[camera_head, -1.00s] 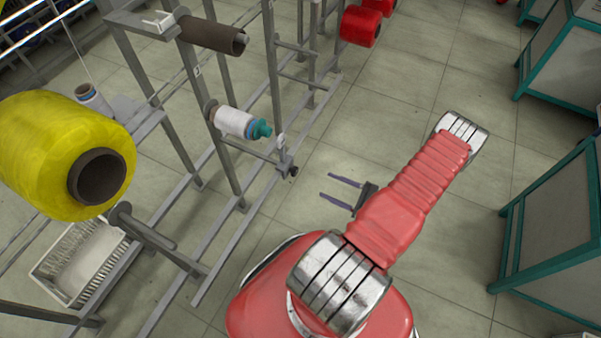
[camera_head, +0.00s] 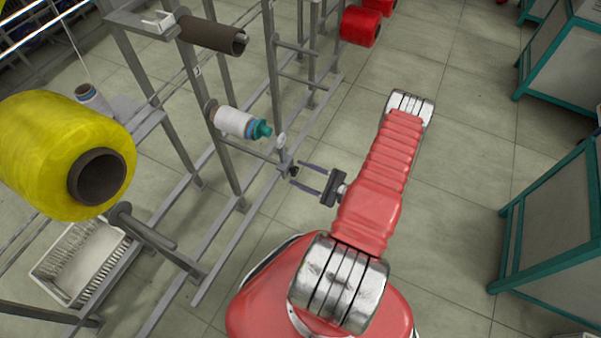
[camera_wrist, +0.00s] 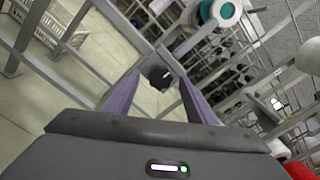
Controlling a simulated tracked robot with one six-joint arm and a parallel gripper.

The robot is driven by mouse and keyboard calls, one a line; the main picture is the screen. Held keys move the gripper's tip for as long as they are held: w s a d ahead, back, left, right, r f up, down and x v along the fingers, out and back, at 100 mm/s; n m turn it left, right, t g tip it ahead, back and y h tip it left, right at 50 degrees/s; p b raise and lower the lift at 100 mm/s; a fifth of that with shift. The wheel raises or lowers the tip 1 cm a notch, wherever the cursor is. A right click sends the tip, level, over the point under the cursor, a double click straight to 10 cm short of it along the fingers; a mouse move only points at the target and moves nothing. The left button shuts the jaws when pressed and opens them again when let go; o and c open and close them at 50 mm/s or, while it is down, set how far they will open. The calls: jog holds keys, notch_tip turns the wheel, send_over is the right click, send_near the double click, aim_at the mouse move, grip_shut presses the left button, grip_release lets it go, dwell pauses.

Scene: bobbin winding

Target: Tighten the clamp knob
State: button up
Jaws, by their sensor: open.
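The clamp knob (camera_head: 293,171) is a small dark knob on a grey clamp at the end of a horizontal bar of the metal frame. In the wrist view the knob (camera_wrist: 158,77) shows dark, with a light mark, between my fingertips. My gripper (camera_head: 297,172) is open, with its two purplish-grey fingers pointing left at the knob. The wrist view shows my gripper (camera_wrist: 160,80) with one finger on each side of the knob. I cannot tell whether the tips reach around it or touch it.
A white bobbin with a teal end (camera_head: 240,124) sits on the frame just above the clamp. A large yellow spool (camera_head: 55,150) and a white crate (camera_head: 80,262) are at the left. Teal-framed cabinets (camera_head: 555,225) stand at the right.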

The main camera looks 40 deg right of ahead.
jog(key=shift+w+a, duration=0.15)
jog(key=shift+w, duration=0.3)
jog(key=shift+c, duration=0.5)
jog(key=c, duration=0.9)
jog(key=shift+c, duration=0.3)
